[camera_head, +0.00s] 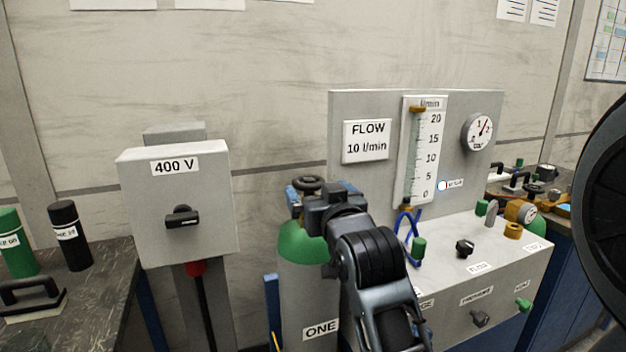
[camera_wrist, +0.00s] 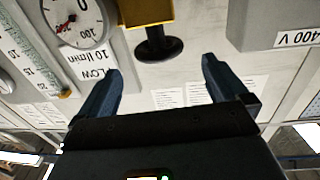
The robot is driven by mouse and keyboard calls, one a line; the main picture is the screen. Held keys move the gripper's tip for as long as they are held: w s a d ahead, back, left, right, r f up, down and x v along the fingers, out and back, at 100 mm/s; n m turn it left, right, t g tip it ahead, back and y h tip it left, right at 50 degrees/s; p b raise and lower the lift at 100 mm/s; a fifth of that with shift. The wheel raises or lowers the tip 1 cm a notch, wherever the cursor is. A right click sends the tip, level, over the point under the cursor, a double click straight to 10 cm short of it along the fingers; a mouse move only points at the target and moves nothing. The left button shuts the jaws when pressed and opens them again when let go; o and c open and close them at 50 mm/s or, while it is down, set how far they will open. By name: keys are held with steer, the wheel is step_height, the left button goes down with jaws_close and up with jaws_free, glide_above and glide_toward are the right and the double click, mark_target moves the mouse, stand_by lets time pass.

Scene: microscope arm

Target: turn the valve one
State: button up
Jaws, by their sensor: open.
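The grey gas cylinder (camera_head: 302,283) has a green shoulder and a label reading ONE. The black round handwheel (camera_head: 309,181) of valve one is at its top. In the wrist view, the handwheel (camera_wrist: 158,48) shows on a brass-yellow valve body (camera_wrist: 146,12), upside down. My gripper (camera_head: 318,188) is at the cylinder top, next to the handwheel, its jaws open. In the wrist view my gripper (camera_wrist: 161,66) has its two blue fingers apart, with the handwheel appearing between and just beyond their tips. It holds nothing. My arm hides part of the cylinder.
A grey 400 V switch box (camera_head: 174,205) stands left of the cylinder. A flow panel (camera_head: 367,112) with a tube scale is behind and right. A grey console (camera_head: 490,262) with knobs is at the right. A round gauge (camera_wrist: 80,20) is near the handwheel.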

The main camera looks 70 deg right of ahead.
mark_target(309, 179)
steer(key=p+x, duration=0.1)
steer(key=x, duration=0.6)
steer(key=shift+w+d, duration=0.15)
steer(key=shift+d, duration=0.1)
steer(key=c, duration=1)
steer(key=shift+o, duration=0.2)
